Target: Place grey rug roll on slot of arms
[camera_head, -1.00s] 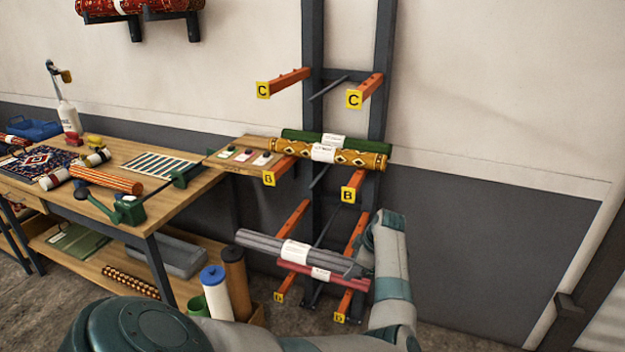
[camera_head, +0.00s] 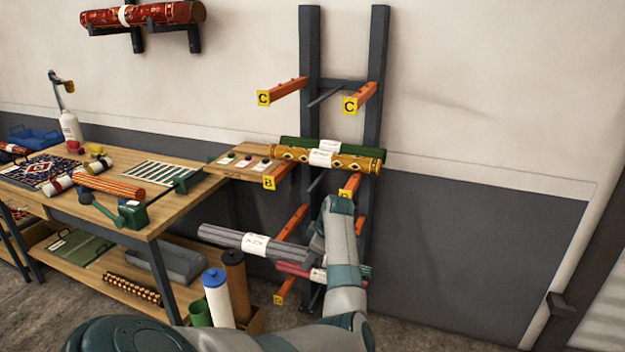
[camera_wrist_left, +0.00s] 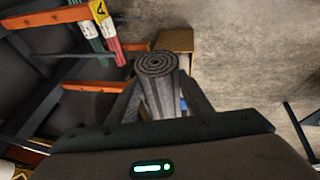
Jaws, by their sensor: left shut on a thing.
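The grey rug roll (camera_head: 235,240), with a white label, is held roughly level in front of the rack's lower arms. My left gripper (camera_head: 314,242) is shut on it near its right end. In the left wrist view the roll's spiral end (camera_wrist_left: 156,64) shows between the fingers (camera_wrist_left: 160,100). The B arms (camera_head: 281,174) carry a green roll (camera_head: 300,142) and a yellow patterned roll (camera_head: 350,163). The C arms (camera_head: 290,88) are empty.
A workbench (camera_head: 160,220) with rugs and tools stands at the left. Upright rolls (camera_head: 216,298) stand in a box by its near right leg, below the grey roll's left part. The dark rack posts (camera_head: 309,50) rise behind the arms. The wall area right of the rack is clear.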

